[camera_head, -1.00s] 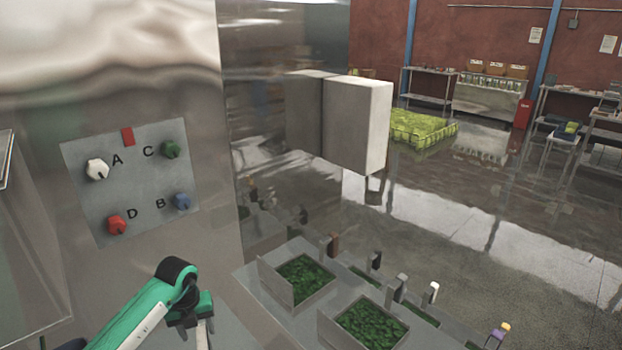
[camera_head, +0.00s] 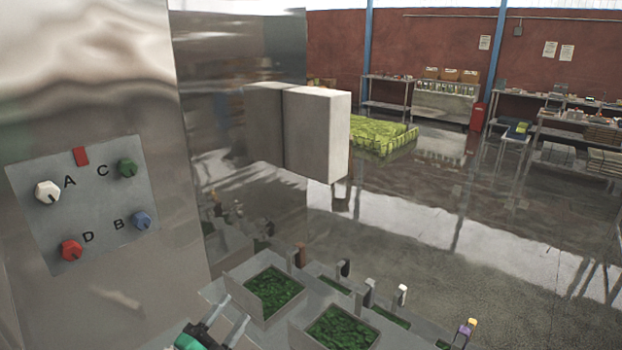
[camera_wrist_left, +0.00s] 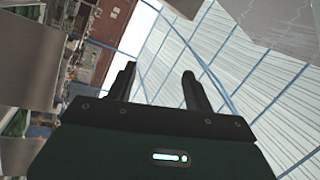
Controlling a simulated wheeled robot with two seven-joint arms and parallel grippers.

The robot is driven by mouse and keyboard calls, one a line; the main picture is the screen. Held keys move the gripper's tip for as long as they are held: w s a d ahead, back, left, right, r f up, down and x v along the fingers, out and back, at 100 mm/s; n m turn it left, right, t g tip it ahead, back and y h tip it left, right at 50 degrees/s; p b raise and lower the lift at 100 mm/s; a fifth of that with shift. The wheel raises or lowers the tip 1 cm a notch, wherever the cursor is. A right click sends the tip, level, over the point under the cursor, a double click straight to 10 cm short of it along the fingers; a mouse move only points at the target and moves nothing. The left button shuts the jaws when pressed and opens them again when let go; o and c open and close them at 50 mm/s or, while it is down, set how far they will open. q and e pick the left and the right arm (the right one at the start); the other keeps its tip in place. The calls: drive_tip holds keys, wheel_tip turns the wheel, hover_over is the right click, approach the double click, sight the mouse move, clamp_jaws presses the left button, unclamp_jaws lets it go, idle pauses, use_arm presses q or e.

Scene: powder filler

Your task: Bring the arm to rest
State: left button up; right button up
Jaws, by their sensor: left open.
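My left gripper (camera_head: 222,322) shows at the bottom of the head view, below the control panel and left of the green-filled trays. In the left wrist view its two dark fingers (camera_wrist_left: 159,88) stand apart with nothing between them. They point toward the ceiling and windows. The rest of my left arm is mostly below the head view's edge. My right gripper is in neither view.
A metal machine carries a panel (camera_head: 98,215) with white, green, red and blue knobs. A pale box (camera_head: 318,135) juts from it. Metal trays of green material (camera_head: 275,290) stand close to the right of my gripper. Open floor (camera_head: 480,235) lies beyond.

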use_arm(q)
drive_tip(key=s+a+f+n+g+y, duration=0.5)
drive_tip(key=s+a+f+n+y, duration=0.55)
drive_tip(key=n+y, duration=0.4)
drive_tip(key=s+d+f+n+g+h, duration=0.1)
drive_tip(key=s+d+f+g+h, duration=0.1)
drive_tip(key=s+f+g, duration=0.5)
drive_tip(key=s+d+f+n+g+h, duration=0.2)
drive_tip(key=s+g+h, duration=0.1)
drive_tip(key=s, duration=0.9)
wheel_tip(320, 180, down, 38)
drive_tip(key=g+b, duration=0.2)
drive_tip(key=b, duration=0.5)
drive_tip(key=s+a+f+b, duration=0.1)
drive_tip(key=s+f+b, duration=0.1)
drive_tip(key=s+f, duration=0.7)
drive_tip(key=s+a+f+b, duration=0.2)
drive_tip(key=s+f, duration=0.8)
drive_tip(key=f, duration=0.5)
drive_tip(key=shift+s+a+m+g+b, duration=0.15)
drive_tip(key=shift+m+g+b, duration=0.3)
drive_tip(key=shift+b, duration=0.25)
drive_tip(key=shift+y, duration=0.25)
